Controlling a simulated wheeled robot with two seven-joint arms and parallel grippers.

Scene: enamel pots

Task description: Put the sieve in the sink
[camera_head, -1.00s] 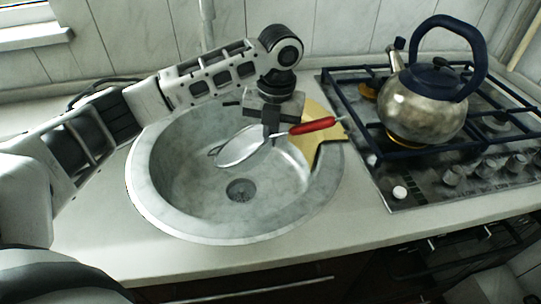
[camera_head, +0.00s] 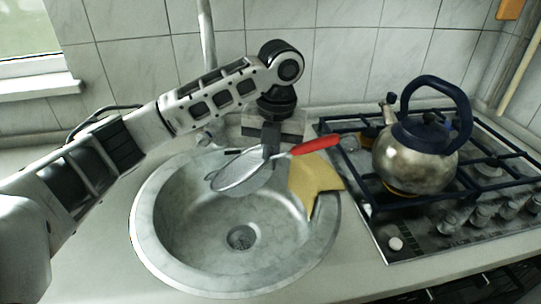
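The sieve (camera_head: 240,172) has a grey mesh bowl and a red handle (camera_head: 315,145). My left gripper (camera_head: 270,152) points down and is shut on the sieve near where the handle meets the bowl. It holds the sieve over the back part of the round grey sink (camera_head: 165,262), with the bowl to the left and the handle to the right. The sink's drain (camera_head: 241,237) shows and nothing covers it. My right gripper is not in view.
A yellow cloth or board (camera_head: 316,180) lies over the sink's right rim. A kettle (camera_head: 415,155) with a dark blue handle stands on the gas stove (camera_head: 400,222) at the right. The tap pipe (camera_head: 207,45) rises behind the sink. The tiled wall closes the back.

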